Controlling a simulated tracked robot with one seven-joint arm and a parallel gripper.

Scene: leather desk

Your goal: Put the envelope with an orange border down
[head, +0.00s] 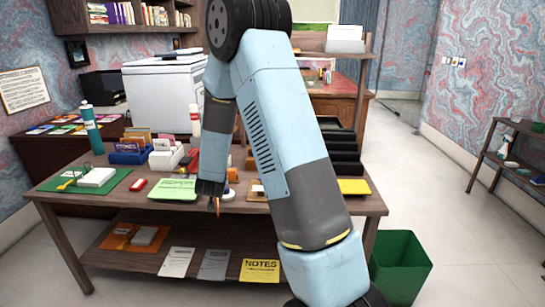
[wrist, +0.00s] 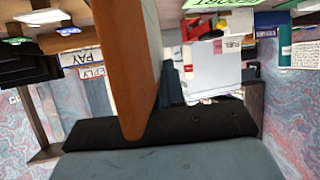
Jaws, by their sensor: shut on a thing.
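My gripper (head: 212,198) is over the front part of the wooden desk, pointing down, just right of a light green pad. It is shut on a thin orange-brown piece, which I take to be the envelope (head: 217,205). In the wrist view the envelope (wrist: 137,65) is a tall orange-brown strip, seen at a steep angle beside the dark finger (wrist: 172,88). Its face and border are hidden. I cannot tell whether it touches the desk.
The light green pad (head: 173,190) lies left of my gripper. A white box (head: 165,158) and a blue box (head: 128,157) stand behind it. Dark stacked trays (head: 341,152) and a yellow pad (head: 354,187) are at the right. A green bin (head: 401,268) stands on the floor.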

